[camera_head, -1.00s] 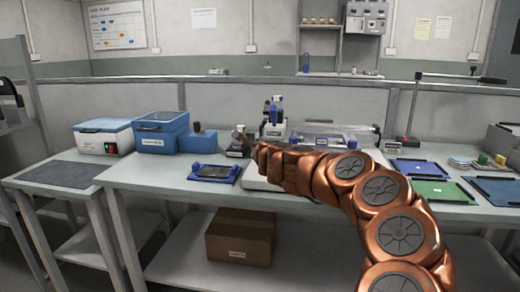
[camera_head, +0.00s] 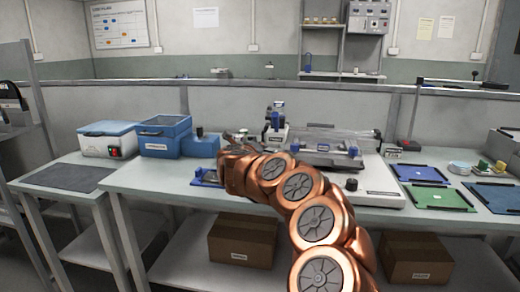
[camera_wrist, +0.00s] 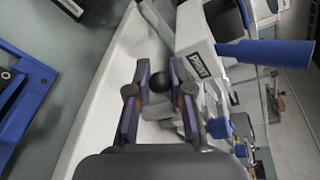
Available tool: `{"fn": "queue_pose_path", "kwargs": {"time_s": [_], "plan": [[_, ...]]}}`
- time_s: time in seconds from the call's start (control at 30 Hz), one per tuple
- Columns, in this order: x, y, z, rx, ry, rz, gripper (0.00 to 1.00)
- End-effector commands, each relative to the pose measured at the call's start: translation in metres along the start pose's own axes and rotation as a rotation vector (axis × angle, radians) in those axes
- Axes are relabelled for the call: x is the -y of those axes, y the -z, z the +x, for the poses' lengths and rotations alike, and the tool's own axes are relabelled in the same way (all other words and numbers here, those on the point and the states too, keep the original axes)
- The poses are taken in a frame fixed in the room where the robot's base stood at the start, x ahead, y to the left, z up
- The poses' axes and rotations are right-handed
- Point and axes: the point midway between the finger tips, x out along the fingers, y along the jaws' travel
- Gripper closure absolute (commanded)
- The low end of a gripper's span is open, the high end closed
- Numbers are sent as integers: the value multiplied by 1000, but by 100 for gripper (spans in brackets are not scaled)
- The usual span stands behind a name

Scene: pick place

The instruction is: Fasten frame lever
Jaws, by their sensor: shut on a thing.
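My gripper (camera_wrist: 157,78) shows in the wrist view with its two fingers closed around a round black knob (camera_wrist: 159,82), which I take to be the end of the frame lever. The rest of the lever is hard to make out there. The knob sits over the white base of the frame machine (camera_wrist: 110,75). In the head view the machine (camera_head: 375,196) stands on the bench with a clear-topped frame (camera_head: 335,140) and a blue-handled upright part (camera_head: 275,117).
A blue fixture (camera_head: 205,178) lies left of the machine, partly behind my arm. A blue box (camera_head: 163,137) and a white-and-blue case (camera_head: 107,138) stand further left. Blue (camera_head: 419,173) and green (camera_head: 441,197) mats lie right. Cartons (camera_head: 243,241) sit on the lower shelf.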

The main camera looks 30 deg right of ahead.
Motion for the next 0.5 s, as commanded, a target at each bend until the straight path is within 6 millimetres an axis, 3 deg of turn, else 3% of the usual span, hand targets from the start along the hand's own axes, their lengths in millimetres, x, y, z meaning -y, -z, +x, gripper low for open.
{"fn": "queue_pose_path", "kwargs": {"time_s": [0.4,0.43,0.5], "plan": [[0,1,1,-6,4,2,100],[0,1,1,-6,3,2,77],[0,1,1,-6,3,2,70]]}}
